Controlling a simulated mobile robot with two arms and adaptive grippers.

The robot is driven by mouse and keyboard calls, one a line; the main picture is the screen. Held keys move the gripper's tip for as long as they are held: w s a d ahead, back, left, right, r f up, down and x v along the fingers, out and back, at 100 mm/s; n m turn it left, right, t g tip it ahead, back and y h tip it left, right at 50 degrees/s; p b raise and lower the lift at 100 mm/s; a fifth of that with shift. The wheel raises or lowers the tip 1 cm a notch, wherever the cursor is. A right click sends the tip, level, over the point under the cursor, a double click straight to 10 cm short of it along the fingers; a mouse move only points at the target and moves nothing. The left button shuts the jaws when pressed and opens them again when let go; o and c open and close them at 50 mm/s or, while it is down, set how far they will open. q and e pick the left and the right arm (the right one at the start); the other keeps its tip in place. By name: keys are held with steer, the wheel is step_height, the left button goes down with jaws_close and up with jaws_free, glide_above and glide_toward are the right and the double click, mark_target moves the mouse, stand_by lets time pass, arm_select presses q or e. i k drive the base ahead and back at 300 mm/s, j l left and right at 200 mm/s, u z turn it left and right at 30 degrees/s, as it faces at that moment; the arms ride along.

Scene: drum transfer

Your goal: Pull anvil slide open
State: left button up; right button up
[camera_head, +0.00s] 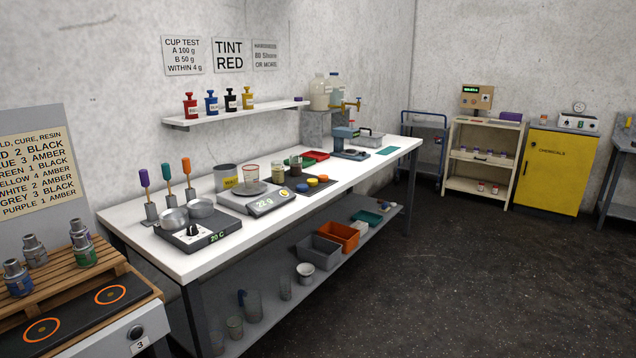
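A small device with a blue upper part (342,134) and a dark flat base (350,154) stands toward the far end of the white workbench (375,168). It may carry the anvil slide, but it is too small to tell a slide apart or whether it is open or shut. A small blue part rises at its left, and a light piece sits on its base. Neither of my grippers is in view.
A grey tray (368,138) and a green mat (388,151) lie near the device; a red tray (315,156) is to its left. Scales and cups crowd the near bench. A lower shelf (262,318) holds bins. Dark floor (450,270) is free at right.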

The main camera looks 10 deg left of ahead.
mark_target(354, 152)
steer(key=i+l+z, duration=0.1)
steer(key=i+z, duration=0.4)
steer(key=i, duration=2.8)
